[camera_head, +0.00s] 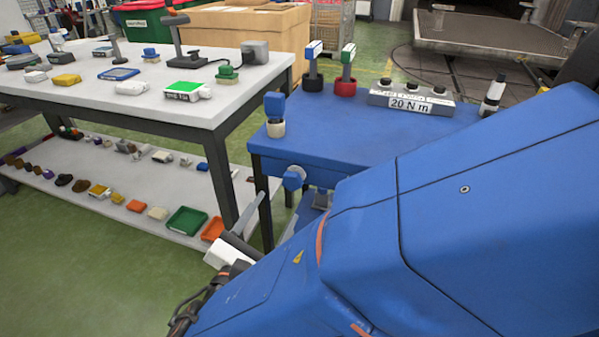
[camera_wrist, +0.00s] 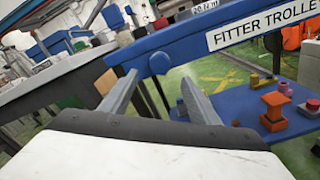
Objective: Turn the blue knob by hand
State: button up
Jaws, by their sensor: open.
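A round blue knob (camera_head: 293,177) sticks out from the front edge of the blue trolley (camera_head: 350,150). In the wrist view the blue knob (camera_wrist: 159,63) shows on the trolley's blue edge, just beyond and between my fingertips. My gripper (camera_wrist: 158,80) is open, with its two grey fingers apart and nothing between them. In the head view my gripper (camera_head: 285,208) is low in front of the trolley, below the knob, and partly hidden by my blue arm. No contact between fingers and knob can be made out.
On the trolley top stand a blue-topped item (camera_head: 274,112), a red-based holder (camera_head: 346,86) and a grey box labelled 20 N m (camera_head: 410,98). A white table (camera_head: 140,105) full of parts stands left. The trolley's lower shelf (camera_wrist: 237,110) holds several coloured parts.

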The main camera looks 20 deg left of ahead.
aim_at(290, 184)
jog(key=w, duration=0.9)
jog(key=shift+w+d, duration=0.15)
jog(key=shift+d, duration=0.2)
jog(key=c, duration=1)
